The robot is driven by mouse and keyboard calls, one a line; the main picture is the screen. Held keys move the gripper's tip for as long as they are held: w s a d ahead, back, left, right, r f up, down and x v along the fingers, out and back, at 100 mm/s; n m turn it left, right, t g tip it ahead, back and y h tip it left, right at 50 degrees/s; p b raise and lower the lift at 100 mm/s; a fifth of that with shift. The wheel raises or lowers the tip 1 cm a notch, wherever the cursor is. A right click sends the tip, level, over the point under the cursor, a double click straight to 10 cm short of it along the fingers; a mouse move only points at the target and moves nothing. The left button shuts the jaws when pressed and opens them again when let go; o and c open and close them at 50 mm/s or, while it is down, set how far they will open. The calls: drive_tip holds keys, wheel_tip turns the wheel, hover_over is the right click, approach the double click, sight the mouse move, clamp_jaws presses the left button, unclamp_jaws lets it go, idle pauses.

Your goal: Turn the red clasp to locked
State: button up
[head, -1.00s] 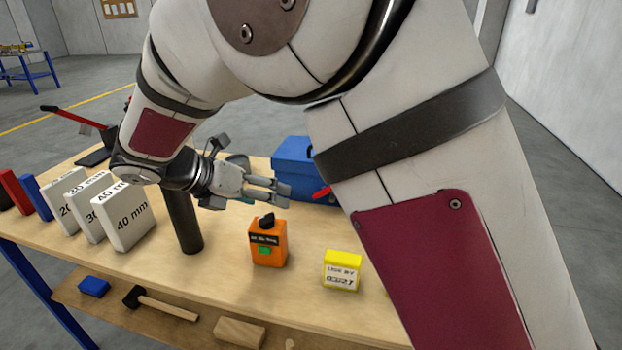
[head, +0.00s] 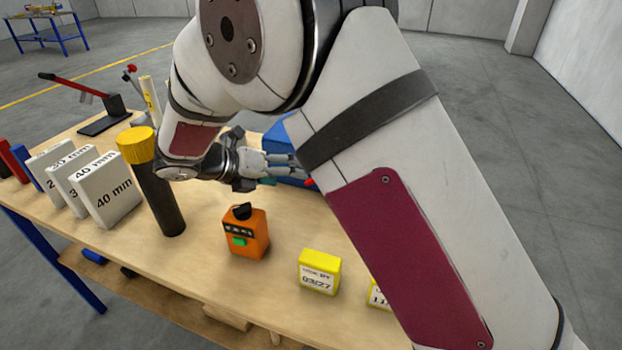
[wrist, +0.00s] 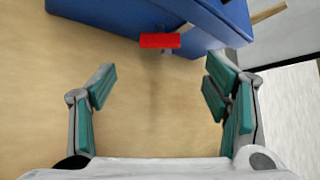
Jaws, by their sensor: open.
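The red clasp (wrist: 160,41) sits on the near side of the blue box (wrist: 205,15) in the wrist view, lying crosswise to the picture. In the head view a small red bit of the clasp (head: 309,183) shows beside my arm, at the side of the blue box (head: 283,131), which my arm partly hides. My gripper (wrist: 158,95) is open and empty, its teal-padded fingers wide apart. The clasp lies ahead of the fingertips, between their lines and apart from them.
An orange device (head: 246,234) and a yellow block (head: 319,272) stand on the bench nearer the front. A dark cylinder with a yellow cap (head: 137,145) and white gauge blocks (head: 106,195) stand at the left. The wooden top (wrist: 130,130) under my gripper is clear.

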drive_tip(key=x, duration=0.9)
drive_tip(key=c, duration=1.2)
